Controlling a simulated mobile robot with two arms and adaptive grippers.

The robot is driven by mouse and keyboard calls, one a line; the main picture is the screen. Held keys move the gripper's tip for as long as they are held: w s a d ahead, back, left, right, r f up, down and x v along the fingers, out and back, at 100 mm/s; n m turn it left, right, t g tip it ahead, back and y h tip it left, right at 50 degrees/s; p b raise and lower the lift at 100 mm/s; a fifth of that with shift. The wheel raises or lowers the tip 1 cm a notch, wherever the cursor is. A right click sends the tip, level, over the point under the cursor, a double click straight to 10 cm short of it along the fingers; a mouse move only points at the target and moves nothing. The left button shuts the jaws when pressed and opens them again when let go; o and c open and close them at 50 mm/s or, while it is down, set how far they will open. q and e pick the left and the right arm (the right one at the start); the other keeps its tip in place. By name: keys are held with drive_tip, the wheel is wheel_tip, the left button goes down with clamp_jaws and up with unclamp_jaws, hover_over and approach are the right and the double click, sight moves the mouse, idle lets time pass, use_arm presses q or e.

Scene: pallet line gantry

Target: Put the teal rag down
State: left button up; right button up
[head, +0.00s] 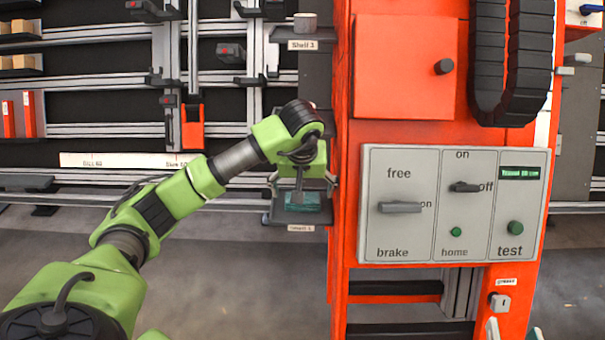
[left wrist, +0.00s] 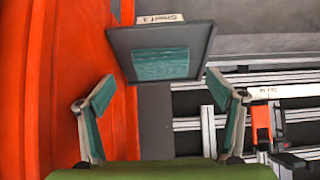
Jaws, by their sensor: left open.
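The teal rag (left wrist: 160,64) lies flat on a small dark shelf plate labelled Shelf 1 (left wrist: 120,42), in the left wrist view. In the head view the rag (head: 302,200) shows on the same plate, low beside the orange gantry column, partly behind my left gripper (head: 298,212). My left gripper (left wrist: 162,100) is open, its two teal-padded fingers wide apart, with nothing between them. The rag lies beyond the fingertips, apart from them. My right gripper (head: 515,331) shows only its fingertips at the bottom edge; they are apart and nothing shows between them.
The orange column (head: 400,290) stands right beside my left gripper. It carries a grey control panel (head: 455,252) with levers and buttons. Shelf 3 (head: 303,33) sits above. A rail rack (head: 110,130) with boxes and orange tools stands behind. The floor at lower middle is clear.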

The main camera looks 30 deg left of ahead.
use_arm(q)
drive_tip(key=p+v, duration=0.1)
drive_tip(key=v, duration=0.6)
drive_tip(key=shift+p, duration=0.3)
use_arm(e)
drive_tip(key=s+d+f+g+h, duration=0.1)
drive_tip(key=s+f+g, duration=0.3)
drive_tip(key=f, duration=0.4)
drive_tip(key=shift+s+d+f+g+h, duration=0.3)
drive_tip(key=shift+s+d+g, duration=0.1)
drive_tip(key=shift+d, duration=0.3)
use_arm(q)
drive_tip(key=shift+r, duration=0.1)
